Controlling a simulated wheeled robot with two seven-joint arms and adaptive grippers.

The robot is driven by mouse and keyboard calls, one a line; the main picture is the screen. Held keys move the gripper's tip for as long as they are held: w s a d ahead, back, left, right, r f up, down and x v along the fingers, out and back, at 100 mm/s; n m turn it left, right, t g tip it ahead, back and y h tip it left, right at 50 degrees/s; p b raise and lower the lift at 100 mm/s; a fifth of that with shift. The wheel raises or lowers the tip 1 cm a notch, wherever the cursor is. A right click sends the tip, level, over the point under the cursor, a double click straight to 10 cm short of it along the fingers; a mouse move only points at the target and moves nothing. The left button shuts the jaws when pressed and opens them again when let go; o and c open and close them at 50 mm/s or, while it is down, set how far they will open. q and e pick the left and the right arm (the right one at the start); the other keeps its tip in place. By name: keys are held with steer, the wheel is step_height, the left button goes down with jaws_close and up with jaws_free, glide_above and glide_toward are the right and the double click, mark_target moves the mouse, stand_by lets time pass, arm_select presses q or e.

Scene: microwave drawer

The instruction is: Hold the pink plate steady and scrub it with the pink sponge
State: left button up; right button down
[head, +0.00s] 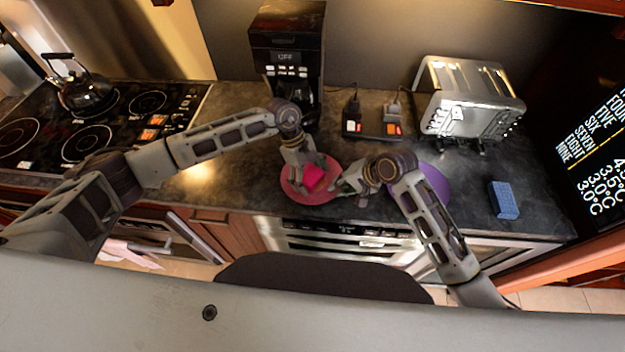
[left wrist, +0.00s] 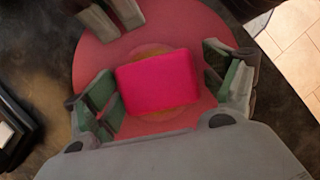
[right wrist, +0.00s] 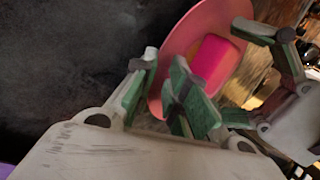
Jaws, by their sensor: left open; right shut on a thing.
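The pink plate (head: 308,197) lies on the dark counter near its front edge. The pink sponge (head: 315,178) rests on the middle of the plate. My left gripper (head: 311,168) is above the plate. My right gripper (head: 341,187) is at the plate's right rim. In the right wrist view its fingers (right wrist: 165,80) are shut on the rim of the plate (right wrist: 186,38); the gripped part is mostly hidden.
A purple plate (head: 436,181) lies partly under my right arm. A blue sponge (head: 504,200) is farther right. A coffee machine (head: 287,50) and a toaster (head: 467,98) stand at the back. A kettle (head: 85,92) sits on the stove at left.

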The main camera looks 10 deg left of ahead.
arm_select(q)
steer(key=shift+r, duration=0.65)
stand_by(0.3)
steer(key=shift+f, duration=0.1)
steer(key=c, duration=1.6)
steer(key=shift+d, duration=0.1)
steer(key=shift+w+d, duration=0.1)
steer(key=shift+w, duration=0.15)
steer(key=shift+w+d, duration=0.3)
steer(key=shift+w, duration=0.2)
steer(key=shift+s+a, duration=0.15)
steer(key=shift+s+a, duration=0.35)
steer(key=shift+s, duration=0.3)
